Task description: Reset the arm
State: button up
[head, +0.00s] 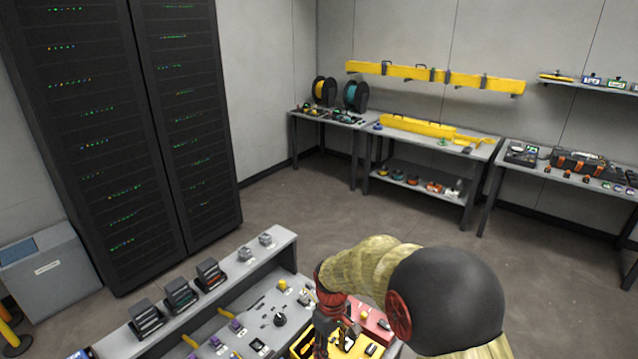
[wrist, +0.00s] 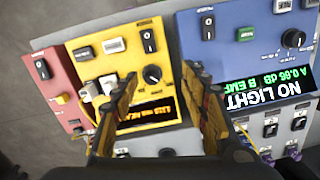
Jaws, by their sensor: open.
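My gripper (wrist: 160,75) is open, its two yellow-and-black fingers spread in front of a yellow instrument (wrist: 135,42) in the wrist view. Nothing shows between the fingers. The yellow instrument has a rocker switch, a black knob (wrist: 152,74) and a dark display (wrist: 157,110) partly hidden by the fingers. In the head view my bent arm (head: 375,268) reaches down over the bench (head: 215,312) at the bottom. The gripper end there is small and partly hidden among the instruments, so contact is unclear.
A red instrument (wrist: 55,80) stands left of the yellow one, and a blue instrument (wrist: 225,45) with a "NO LIGHT" display (wrist: 255,90) right. Black server racks (head: 175,110) stand behind the bench at left. Worktables (head: 430,142) line the back wall, with open floor (head: 300,215) between.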

jog(key=s+d+r+m+t+b, duration=0.2)
jog(key=s+d+r, duration=0.5)
jog(key=s+r, duration=0.4)
jog(key=s+d+r+m+t+b, duration=0.2)
jog(key=s+d+r+m+t, duration=0.2)
jog(key=s+r, duration=0.7)
jog(key=s+d+m, duration=0.2)
jog(key=d, duration=0.2)
jog(key=shift+s+r+b, duration=0.3)
jog(key=shift+b, duration=0.05)
jog(key=shift+d, duration=0.1)
